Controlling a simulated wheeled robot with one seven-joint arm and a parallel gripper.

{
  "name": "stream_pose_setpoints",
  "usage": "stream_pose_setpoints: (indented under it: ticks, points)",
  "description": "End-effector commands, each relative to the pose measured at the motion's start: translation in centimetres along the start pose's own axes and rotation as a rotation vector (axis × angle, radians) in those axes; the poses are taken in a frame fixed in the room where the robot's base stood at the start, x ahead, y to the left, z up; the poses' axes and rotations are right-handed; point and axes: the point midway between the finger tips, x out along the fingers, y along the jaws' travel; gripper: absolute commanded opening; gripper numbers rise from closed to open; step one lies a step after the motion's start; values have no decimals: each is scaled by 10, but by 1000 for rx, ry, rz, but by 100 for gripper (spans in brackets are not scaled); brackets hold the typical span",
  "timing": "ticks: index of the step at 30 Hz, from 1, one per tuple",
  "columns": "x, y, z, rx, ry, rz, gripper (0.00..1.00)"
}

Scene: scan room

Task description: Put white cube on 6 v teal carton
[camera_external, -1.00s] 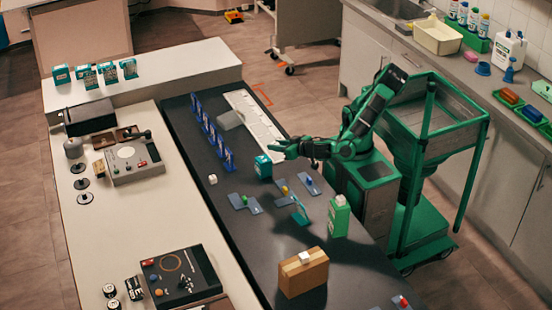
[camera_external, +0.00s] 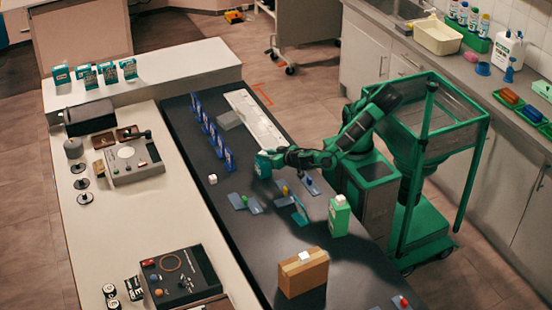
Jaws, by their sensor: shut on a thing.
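A small white cube (camera_external: 212,179) lies on the dark bench top, left of my gripper. A second white cube (camera_external: 304,256) sits on top of a brown cardboard box nearer the camera. My gripper (camera_external: 268,158) is shut on a teal carton (camera_external: 262,170) at the middle of the dark bench; the fingers partly cover it. I cannot tell whether the carton still touches the bench. More teal cartons (camera_external: 108,73) stand in a row on the white raised shelf at the back left. Their labels are too small to read.
Blue upright cards (camera_external: 212,139) stand in a row behind the loose cube. Blue-grey plates with small coloured pieces (camera_external: 284,199) lie in front of my gripper. A green-and-white bottle (camera_external: 339,216) and the cardboard box (camera_external: 303,276) stand nearer the camera.

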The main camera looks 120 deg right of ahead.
Motion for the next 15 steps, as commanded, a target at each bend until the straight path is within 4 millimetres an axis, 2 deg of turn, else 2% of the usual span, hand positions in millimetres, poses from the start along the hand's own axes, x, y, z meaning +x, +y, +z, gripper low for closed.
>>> stream_pose_setpoints:
  ticks: [5, 6, 8, 15]
  points:
    - [0, 0, 1, 0, 0, 0, 1]
    - [0, 0, 1, 0, 0, 0, 25]
    - [0, 0, 1, 0, 0, 0, 39]
    - [0, 0, 1, 0, 0, 0, 41]
